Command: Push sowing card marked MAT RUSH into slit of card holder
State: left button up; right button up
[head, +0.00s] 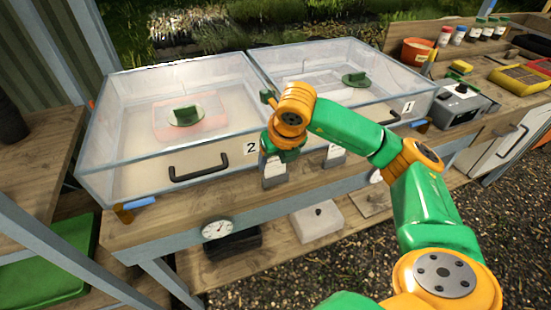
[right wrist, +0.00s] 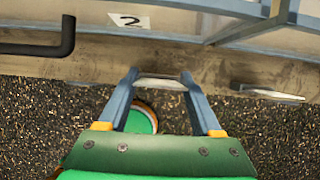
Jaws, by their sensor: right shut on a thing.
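My right gripper (head: 282,155) is shut on a small pale card, the sowing card (right wrist: 160,83), at the front edge of the bench. In the right wrist view its edge shows between the two blue fingers (right wrist: 162,100). A small grey card holder (head: 274,181) stands on the ledge directly under the gripper in the head view. The card is upright above or in the holder; I cannot tell whether it sits in the slit. The print on it cannot be read. My left gripper is not in view.
A second grey holder (head: 335,161) with a pale card stands to the right. Behind are two clear-lidded boxes, labelled 2 (head: 251,148) and 1 (head: 408,107), with black front handles (head: 199,171). Gravel lies in front.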

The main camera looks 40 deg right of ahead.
dwell(0.4)
jog(key=shift+f+b, duration=0.4)
jog(key=shift+b, duration=0.1)
jog(key=shift+f+b, duration=0.55)
jog(key=shift+b, duration=0.05)
jog(key=o, duration=1.4)
jog(key=shift+c, duration=0.2)
jog(key=shift+r, duration=0.1)
jog(key=shift+r+p, duration=0.95)
jog(key=shift+r, duration=0.15)
jog(key=shift+r, duration=0.1)
